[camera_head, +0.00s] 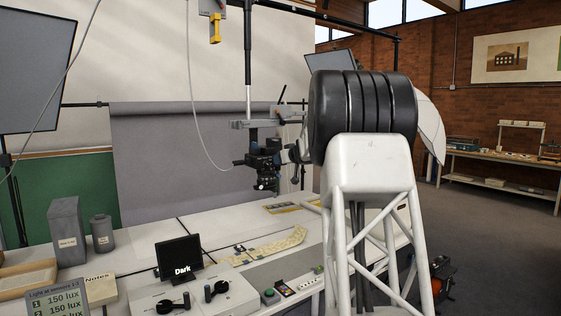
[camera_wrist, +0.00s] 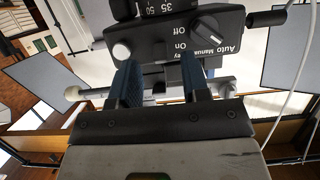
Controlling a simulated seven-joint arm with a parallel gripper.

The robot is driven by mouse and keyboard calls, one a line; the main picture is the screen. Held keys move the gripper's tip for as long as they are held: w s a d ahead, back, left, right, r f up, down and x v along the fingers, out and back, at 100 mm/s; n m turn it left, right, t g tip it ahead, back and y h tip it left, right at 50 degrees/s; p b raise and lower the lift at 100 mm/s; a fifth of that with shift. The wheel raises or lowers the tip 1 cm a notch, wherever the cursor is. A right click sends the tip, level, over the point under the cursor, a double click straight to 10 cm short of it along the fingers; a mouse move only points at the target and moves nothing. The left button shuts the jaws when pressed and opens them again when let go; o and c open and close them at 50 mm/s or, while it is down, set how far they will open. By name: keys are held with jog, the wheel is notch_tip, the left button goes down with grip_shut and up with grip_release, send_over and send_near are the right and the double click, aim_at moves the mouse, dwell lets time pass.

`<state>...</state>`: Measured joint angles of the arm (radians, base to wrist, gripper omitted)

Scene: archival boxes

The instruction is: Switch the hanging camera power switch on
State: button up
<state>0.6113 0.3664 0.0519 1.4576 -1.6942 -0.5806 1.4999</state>
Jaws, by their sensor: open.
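The camera (camera_head: 264,165), black with blue parts, hangs from an overhead pole above the white table. In the wrist view its black panel (camera_wrist: 232,62) fills the top, with "Off" above "On", "Auto Manual" and a black dial (camera_wrist: 208,27). A pale round knob (camera_wrist: 121,50) is at the panel's left. Which setting the switch is at I cannot tell. My gripper (camera_wrist: 160,68) is open, its two blue fingers pointing up at the panel's lower edge with nothing seen held between them. Contact is unclear.
A small black screen (camera_head: 180,261) on the table reads "Dark". A pale strip (camera_head: 268,246) lies mid-table. A loose cable (camera_head: 190,100) hangs left of the pole.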

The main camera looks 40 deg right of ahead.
jog(key=shift+v, duration=2.95)
jog(key=shift+a+r, duration=0.1)
jog(key=s+a+r+m+g+h, duration=0.1)
jog(key=s+a+h, duration=0.1)
jog(key=s+a, duration=0.45)
jog(key=s+a+m+h, duration=0.15)
jog(key=s+a, duration=0.25)
jog(key=a, duration=0.5)
jog(key=s+a+r+m+g+h, duration=0.1)
jog(key=s+a+h, duration=0.1)
jog(key=s+a, duration=0.45)
jog(key=s+a+f+n+g+y, duration=0.1)
jog(key=s+a+f+g, duration=0.2)
jog(key=s+a+f, duration=0.4)
jog(key=s+a+f+n+g+y, duration=0.1)
jog(key=s+a+f+g+y, duration=0.1)
jog(key=s+a+f, duration=0.6)
jog(key=s+a+f+n+g+y, duration=0.1)
jog(key=s+a+f+g, duration=0.3)
jog(key=s+a+f, duration=0.4)
jog(key=s+a, duration=0.3)
jog(key=s, duration=0.5)
jog(key=s+a+y, duration=0.1)
jog(key=s+a, duration=0.2)
jog(key=s, duration=0.5)
jog(key=shift+s+a+g, duration=0.25)
jog(key=shift+a+g, duration=0.15)
